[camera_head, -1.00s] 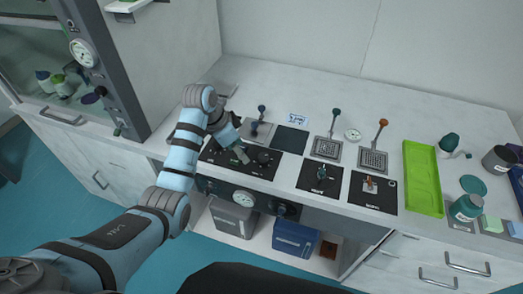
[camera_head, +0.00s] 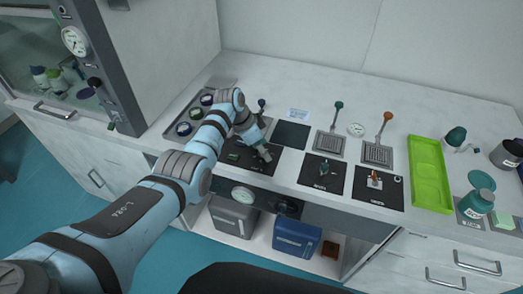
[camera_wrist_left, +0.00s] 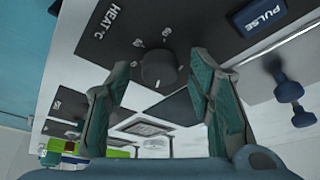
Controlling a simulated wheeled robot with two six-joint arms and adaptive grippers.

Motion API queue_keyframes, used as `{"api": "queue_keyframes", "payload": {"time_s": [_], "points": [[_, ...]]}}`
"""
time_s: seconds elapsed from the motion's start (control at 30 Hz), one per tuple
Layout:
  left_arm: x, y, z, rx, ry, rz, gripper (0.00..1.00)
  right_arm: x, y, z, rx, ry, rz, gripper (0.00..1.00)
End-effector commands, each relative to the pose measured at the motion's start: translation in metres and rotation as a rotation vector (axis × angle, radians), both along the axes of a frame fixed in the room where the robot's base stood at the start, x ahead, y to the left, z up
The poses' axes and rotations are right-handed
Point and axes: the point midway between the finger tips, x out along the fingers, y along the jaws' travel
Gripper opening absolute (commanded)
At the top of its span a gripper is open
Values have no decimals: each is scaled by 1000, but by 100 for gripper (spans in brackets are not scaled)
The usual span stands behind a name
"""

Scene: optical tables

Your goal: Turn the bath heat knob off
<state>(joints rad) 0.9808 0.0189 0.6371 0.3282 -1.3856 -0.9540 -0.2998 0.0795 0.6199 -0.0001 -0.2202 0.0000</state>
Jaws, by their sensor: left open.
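The heat knob (camera_wrist_left: 158,70) is a dark round knob on a black panel marked "HEAT °C" with a number scale around it. In the wrist view it lies between the two open fingertips of my left gripper (camera_wrist_left: 160,78); I see no finger closed on it. In the head view my left gripper (camera_head: 263,152) is over the right part of the black control panel (camera_head: 235,166) and largely hides the knob there. My right gripper is not in view.
A blue PULSE button (camera_wrist_left: 262,17) and a blue-ended lever (camera_wrist_left: 289,92) are close by in the wrist view. Black panels with small levers (camera_head: 323,172), a green tray (camera_head: 430,178) and a teal jar (camera_head: 477,203) stand to the right.

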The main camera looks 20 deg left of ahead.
Motion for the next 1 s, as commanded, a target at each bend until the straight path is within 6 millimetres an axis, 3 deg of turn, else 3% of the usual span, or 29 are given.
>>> {"api": "queue_keyframes", "payload": {"time_s": [0.17,0.47,0.77,1.0], "points": [[0,0,2,0,0,0,46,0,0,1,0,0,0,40],[0,0,2,0,0,1,0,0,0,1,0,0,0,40],[0,0,3,0,0,31,0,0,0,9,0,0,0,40],[-1,0,6,0,2,148,0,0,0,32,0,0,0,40]]}}
